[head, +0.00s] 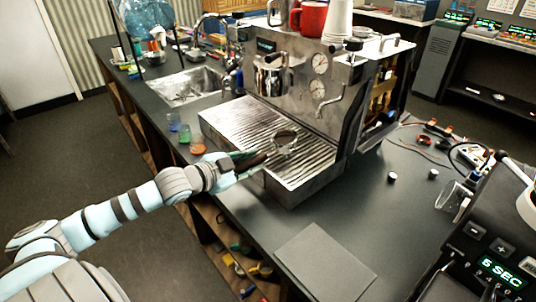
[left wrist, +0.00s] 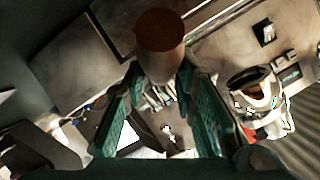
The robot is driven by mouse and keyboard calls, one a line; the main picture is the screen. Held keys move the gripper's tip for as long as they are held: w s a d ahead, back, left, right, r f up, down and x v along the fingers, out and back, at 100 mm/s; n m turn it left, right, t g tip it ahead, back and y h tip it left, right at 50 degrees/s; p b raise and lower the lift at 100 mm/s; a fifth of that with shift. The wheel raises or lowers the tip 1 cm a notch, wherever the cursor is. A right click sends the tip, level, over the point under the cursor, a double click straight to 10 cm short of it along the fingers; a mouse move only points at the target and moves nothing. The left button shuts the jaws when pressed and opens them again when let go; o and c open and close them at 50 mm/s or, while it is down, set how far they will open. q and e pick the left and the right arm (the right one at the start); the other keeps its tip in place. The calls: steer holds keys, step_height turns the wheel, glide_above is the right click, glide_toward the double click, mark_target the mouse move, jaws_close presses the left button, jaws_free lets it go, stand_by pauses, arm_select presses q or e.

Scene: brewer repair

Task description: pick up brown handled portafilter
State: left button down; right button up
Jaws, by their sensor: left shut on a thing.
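The portafilter (head: 284,139) has a round metal head and a dark brown handle. In the head view its head is over the ribbed drip tray of the espresso machine (head: 270,145), and its handle points left toward my left gripper (head: 243,163). My left gripper is shut on the handle at the tray's front left. In the left wrist view the brown round handle end (left wrist: 162,30) sits between the teal fingers of the left gripper (left wrist: 160,72). The fingers cover part of the handle. I cannot tell whether the head touches the tray. My right gripper is not in view.
A red mug (head: 312,18) and other cups stand on the machine. Small colored jars (head: 184,133) stand left of the tray, by the sink (head: 190,86). A grey mat (head: 325,262) lies in front. A black device reading "5 SEC" (head: 490,265) stands at right.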

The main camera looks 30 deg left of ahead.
mark_target(249, 162)
arm_select(q)
steer(key=shift+r, duration=0.1)
step_height(249, 162, up, 10)
steer(key=p, duration=0.4)
steer(key=shift+p, duration=0.3)
steer(key=c, duration=1.8)
jaws_free()
steer(key=shift+c, duration=0.2)
jaws_close()
